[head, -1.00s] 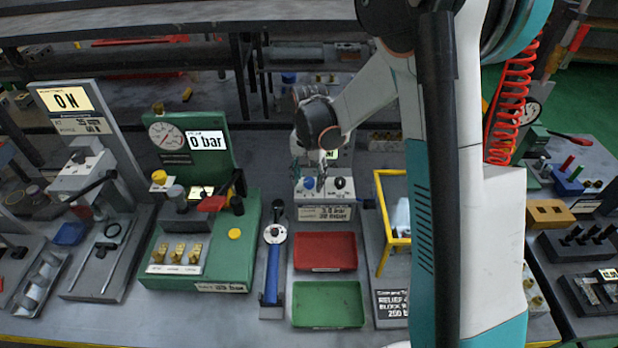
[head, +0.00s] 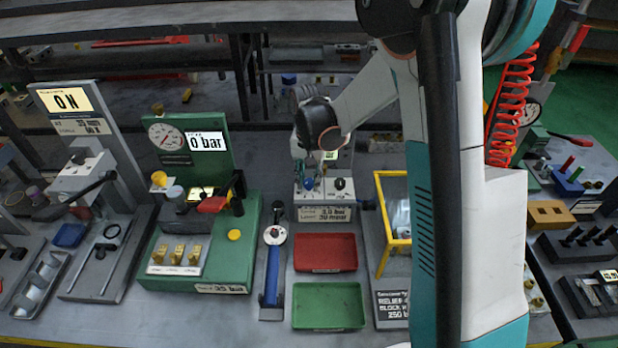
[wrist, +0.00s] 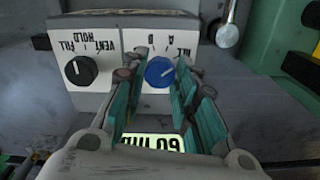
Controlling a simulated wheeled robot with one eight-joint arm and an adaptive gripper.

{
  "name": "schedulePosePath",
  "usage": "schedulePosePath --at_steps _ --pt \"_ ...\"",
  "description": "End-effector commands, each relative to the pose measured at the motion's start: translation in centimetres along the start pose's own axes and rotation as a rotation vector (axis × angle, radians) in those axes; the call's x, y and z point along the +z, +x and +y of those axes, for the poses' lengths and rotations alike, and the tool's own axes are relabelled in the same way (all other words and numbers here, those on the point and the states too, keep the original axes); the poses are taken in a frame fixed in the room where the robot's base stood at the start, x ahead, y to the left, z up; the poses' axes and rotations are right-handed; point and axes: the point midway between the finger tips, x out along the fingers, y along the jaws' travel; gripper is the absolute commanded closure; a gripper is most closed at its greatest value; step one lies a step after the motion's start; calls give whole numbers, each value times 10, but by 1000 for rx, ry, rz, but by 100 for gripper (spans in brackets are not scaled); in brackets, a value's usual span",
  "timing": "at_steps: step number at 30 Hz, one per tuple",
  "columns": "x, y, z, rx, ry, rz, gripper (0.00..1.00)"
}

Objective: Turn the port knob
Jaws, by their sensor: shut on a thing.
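The port knob is a round blue knob (wrist: 159,72) on a white-faced control box (wrist: 125,50); it also shows in the head view (head: 309,184). Its white pointer line and the letters A and B beside it show in the wrist view, where lettering is upside down. My gripper (wrist: 157,80) has its teal fingers on either side of the blue knob and is shut on it. In the head view my gripper (head: 310,174) stands over the knob, partly covering it. A black knob (wrist: 81,70) marked fill, hold and vent sits beside it, clear of the fingers.
A lit display (wrist: 153,142) lies below the fingers in the wrist view. In the head view a red tray (head: 325,252) and a green tray (head: 328,306) lie in front of the box. A green gauge stand (head: 200,215) is left, a yellow frame (head: 393,243) right.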

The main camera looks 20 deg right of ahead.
Motion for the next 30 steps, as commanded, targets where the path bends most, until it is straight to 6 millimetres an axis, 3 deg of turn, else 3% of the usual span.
schedulePosePath --at_steps 15,30 --pt "0 0 0 0 -388 0 97" --pt "0 0 0 0 -531 0 97"
